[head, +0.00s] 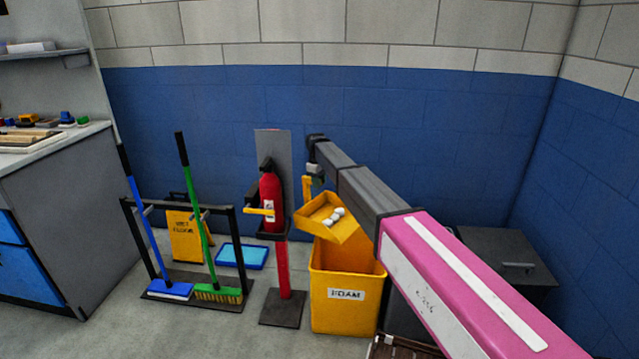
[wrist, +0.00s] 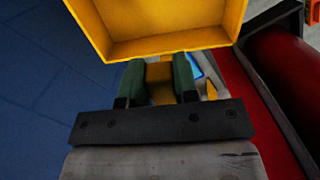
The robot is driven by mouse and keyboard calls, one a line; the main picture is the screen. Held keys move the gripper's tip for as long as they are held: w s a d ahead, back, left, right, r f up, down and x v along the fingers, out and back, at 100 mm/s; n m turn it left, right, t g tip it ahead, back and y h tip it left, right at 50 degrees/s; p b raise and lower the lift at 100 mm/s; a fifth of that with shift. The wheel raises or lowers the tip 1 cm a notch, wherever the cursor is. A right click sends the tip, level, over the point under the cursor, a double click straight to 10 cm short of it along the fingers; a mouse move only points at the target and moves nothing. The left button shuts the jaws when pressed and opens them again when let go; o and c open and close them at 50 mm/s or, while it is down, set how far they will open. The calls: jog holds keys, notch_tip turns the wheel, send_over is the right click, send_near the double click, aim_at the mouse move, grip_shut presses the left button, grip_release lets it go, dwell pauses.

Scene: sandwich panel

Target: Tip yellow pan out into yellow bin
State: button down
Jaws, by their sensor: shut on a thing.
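The yellow pan (head: 319,209) is held in the air above the yellow bin in the head view, tilted, with a few white pieces (head: 334,216) in it. The yellow bin (head: 324,290) stands open on the floor, with a label reading FOAM. My gripper (wrist: 159,78) is shut on the pan's yellow handle (wrist: 160,92) in the wrist view. The pan's body (wrist: 165,46) fills the top of that view. In the head view my gripper is small and partly hidden, at the top of the pan's handle.
A red fire extinguisher (head: 271,200) on a stand is close left of the pan. A rack with a blue broom (head: 168,290) and a green broom (head: 218,294) stands further left, with a blue pan (head: 242,256) on the floor. A dark lidded bin (head: 506,250) is at right.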

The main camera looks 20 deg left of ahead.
jog(key=s+d+t+y, duration=0.1)
jog(key=d+y, duration=0.3)
jog(key=d, duration=0.4)
jog(key=s+d+t+y, duration=0.1)
jog(key=s+d+y, duration=0.2)
jog(key=d, duration=0.6)
jog(key=s+d+t+y, duration=0.1)
jog(key=s+d+y, duration=0.2)
jog(key=d+y, duration=0.2)
jog(key=shift+d+y, duration=0.3)
jog(key=shift+d, duration=1.4)
dwell(0.4)
jog(key=shift+f, duration=0.1)
dwell(1.5)
dwell(0.4)
